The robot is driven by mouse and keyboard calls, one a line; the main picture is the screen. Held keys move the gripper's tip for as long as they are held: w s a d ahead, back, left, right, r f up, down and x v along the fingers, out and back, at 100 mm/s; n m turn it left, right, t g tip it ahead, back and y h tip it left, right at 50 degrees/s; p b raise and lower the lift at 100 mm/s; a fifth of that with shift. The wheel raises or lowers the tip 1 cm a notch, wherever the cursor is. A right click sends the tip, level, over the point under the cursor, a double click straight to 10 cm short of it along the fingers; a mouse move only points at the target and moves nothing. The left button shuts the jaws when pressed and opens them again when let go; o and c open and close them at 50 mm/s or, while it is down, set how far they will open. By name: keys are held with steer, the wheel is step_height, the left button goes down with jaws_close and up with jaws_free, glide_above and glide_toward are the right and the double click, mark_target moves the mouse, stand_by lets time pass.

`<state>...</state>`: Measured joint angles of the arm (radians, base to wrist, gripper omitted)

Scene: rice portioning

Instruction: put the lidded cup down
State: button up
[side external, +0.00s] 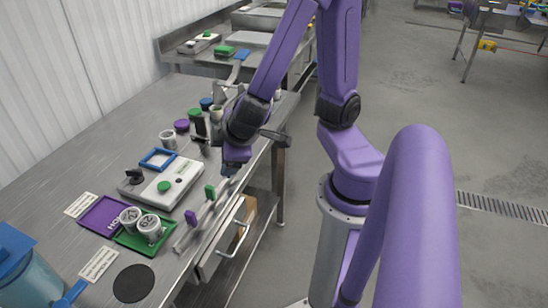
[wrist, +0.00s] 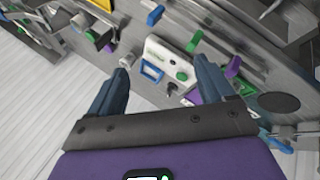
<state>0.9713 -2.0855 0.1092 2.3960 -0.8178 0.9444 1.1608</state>
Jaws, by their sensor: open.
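Two pale grey cups with dark-marked tops stand close together: one cup (side external: 130,217) at the border of the purple and green mats, the other cup (side external: 150,229) on the green mat (side external: 127,240). I cannot tell for sure which is the lidded cup of the task. The purple mat (side external: 93,214) lies to their left. A third pale cup (side external: 168,138) stands farther back by a blue square frame (side external: 158,160). My gripper (side external: 231,168) is above the bench's front edge, apart from the cups. In the wrist view, its fingers (wrist: 162,62) are spread with nothing between them.
A white scale (side external: 168,182) with a green knob sits mid-bench. Green and purple upright pieces (side external: 210,192) stand near the front rail. A black disc (side external: 134,283) and a blue container (side external: 20,270) are at the near end.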

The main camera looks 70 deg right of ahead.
steer(key=s+a+r+n+g+y, duration=0.1)
steer(key=s+n+g+y, duration=0.3)
steer(key=s, duration=0.7)
steer(key=shift+s+a+r+n+g+y, duration=0.35)
steer(key=shift+r+n+g, duration=0.35)
steer(key=shift+n+g, duration=0.3)
steer(key=shift+w, duration=0.15)
steer(key=shift+c, duration=0.3)
stand_by(0.5)
